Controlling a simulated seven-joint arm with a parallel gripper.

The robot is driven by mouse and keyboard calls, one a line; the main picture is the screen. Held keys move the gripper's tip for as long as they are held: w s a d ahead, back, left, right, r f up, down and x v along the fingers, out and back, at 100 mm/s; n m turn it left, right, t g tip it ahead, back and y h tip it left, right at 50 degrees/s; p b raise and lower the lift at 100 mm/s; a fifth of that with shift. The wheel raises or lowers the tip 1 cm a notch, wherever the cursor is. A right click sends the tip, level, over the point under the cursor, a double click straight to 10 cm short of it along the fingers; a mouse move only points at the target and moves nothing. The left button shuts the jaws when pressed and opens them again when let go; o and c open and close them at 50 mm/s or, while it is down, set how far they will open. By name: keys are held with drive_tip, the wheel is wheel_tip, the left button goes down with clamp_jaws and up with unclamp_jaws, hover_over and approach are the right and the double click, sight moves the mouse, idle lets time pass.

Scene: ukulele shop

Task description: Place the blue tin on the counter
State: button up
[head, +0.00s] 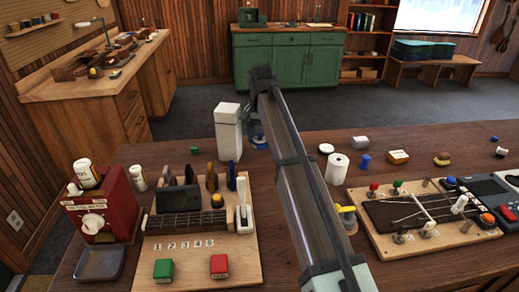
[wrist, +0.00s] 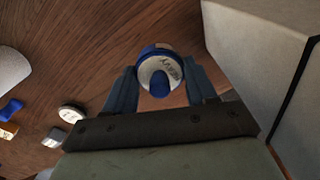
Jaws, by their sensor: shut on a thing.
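The blue tin (wrist: 147,52) is round, with a blue rim, a pale lettered label and a blue knob. In the wrist view it sits between the fingers of my gripper (wrist: 160,88), which is shut on it. In the head view the gripper (head: 257,130) is right of the tall white box, partly hidden by my arm, with a bit of blue tin (head: 260,140) showing. The wooden counter (head: 300,143) lies beneath; I cannot tell whether the tin touches it.
The tall white box (head: 228,135) stands close beside my gripper and shows large in the wrist view (wrist: 258,45).

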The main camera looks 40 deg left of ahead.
sight(260, 157)
drive_tip(key=shift+f, duration=2.4)
drive_tip(key=shift+f, duration=0.1)
drive_tip(key=o, duration=1)
drive_tip(key=shift+o, duration=0.2)
wheel_tip(260, 157, up, 12)
